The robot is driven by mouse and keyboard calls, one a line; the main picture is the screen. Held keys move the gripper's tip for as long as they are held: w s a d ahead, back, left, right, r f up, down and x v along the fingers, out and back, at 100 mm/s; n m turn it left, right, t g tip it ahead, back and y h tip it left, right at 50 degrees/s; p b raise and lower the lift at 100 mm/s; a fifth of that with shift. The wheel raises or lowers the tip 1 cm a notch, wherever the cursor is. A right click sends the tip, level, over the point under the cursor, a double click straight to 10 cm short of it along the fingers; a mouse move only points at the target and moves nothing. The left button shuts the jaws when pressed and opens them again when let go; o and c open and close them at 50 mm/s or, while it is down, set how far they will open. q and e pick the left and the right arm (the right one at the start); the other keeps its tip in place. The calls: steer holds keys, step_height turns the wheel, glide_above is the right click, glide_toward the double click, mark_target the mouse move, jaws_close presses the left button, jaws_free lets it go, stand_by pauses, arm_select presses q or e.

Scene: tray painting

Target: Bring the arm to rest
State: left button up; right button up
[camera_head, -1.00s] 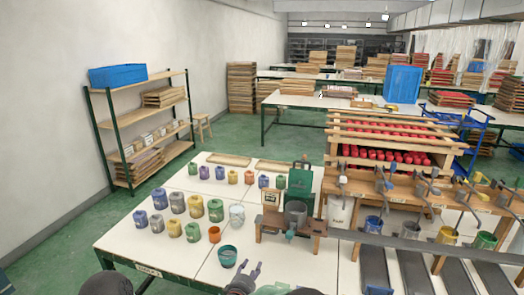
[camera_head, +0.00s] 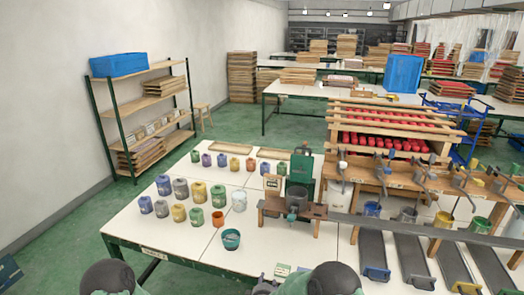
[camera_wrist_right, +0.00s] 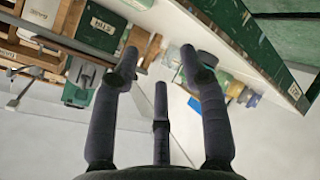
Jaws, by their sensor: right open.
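My right gripper (camera_head: 265,286) shows only in part at the bottom edge of the head view, in front of the near edge of the white paint table (camera_head: 185,235). In the right wrist view my right gripper (camera_wrist_right: 160,65) has its dark fingers spread apart with nothing between them. My left gripper is not in view; only dark rounded parts of my own arms show at the bottom of the head view.
On the table stand several paint jars, an orange cup (camera_head: 218,219), a teal pot (camera_head: 231,239) and a wooden stand with a grey pot (camera_head: 297,198). Dark slanted lanes (camera_head: 410,255) lie at the right.

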steer(key=s+d+f+m+g+y, duration=0.2)
steer(key=s+d+f+m+g, duration=0.25)
steer(key=s+f, duration=0.4)
steer(key=s+d+f+m+g+y, duration=0.1)
steer(key=s+d+f+m+g, duration=0.1)
steer(key=s, duration=1.1)
steer(key=s+d+f+m+g+y, duration=0.1)
steer(key=s+m+g, duration=0.4)
steer(key=s, duration=0.9)
steer(key=shift+s+d+f+m+y, duration=0.15)
steer(key=shift+d+f+m+y, duration=0.3)
steer(key=shift+m, duration=0.7)
steer(key=shift+a, duration=0.1)
